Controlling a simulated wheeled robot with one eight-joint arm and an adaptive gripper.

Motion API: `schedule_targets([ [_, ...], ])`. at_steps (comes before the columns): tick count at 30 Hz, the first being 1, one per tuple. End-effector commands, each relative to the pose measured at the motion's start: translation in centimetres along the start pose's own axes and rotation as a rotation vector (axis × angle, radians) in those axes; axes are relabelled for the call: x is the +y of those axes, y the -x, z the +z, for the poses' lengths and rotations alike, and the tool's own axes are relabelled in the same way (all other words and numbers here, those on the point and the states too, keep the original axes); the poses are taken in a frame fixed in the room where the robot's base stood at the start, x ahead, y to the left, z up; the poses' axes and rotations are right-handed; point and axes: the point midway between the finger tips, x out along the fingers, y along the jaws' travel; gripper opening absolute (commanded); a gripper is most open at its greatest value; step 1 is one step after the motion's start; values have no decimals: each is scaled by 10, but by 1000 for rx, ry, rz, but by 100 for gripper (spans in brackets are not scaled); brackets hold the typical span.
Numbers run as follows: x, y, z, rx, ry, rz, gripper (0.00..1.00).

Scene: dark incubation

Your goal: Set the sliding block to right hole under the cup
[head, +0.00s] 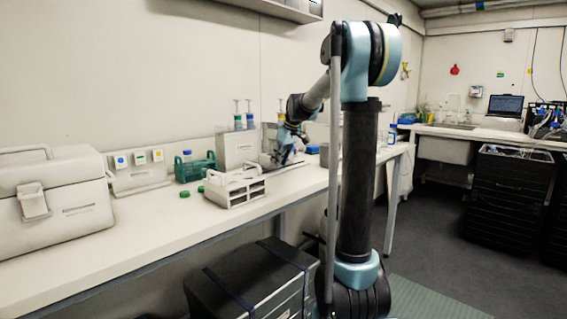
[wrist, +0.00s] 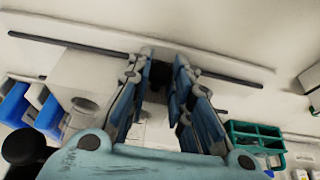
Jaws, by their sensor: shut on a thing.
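My gripper (head: 284,157) reaches down to the bench beside a white box in the head view. In the wrist view my gripper (wrist: 160,78) is shut on a small dark piece between its fingertips, which looks like the sliding block (wrist: 159,72). The block sits at a pale plate (wrist: 100,38) crossed by a long dark bar. Most of the block is hidden by the fingers. I cannot make out the right hole or a cup for certain. A pale boxy part with a round opening (wrist: 85,104) shows left of the fingers in the wrist view.
A green rack (head: 195,168) also shows in the wrist view (wrist: 250,130). Blue containers (wrist: 14,103) are left in the wrist view.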

Motion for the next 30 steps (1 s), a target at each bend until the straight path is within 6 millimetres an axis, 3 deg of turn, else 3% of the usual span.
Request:
schedule_targets([
  [11, -2, -1, 0, -4, 4, -2, 0],
  [12, -2, -1, 0, -4, 4, -2, 27],
  [14, -2, -1, 0, -3, 4, -2, 40],
  [25, -3, 0, -2, -1, 6, -3, 40],
  [30, -3, 16, -2, -1, 5, -3, 40],
])
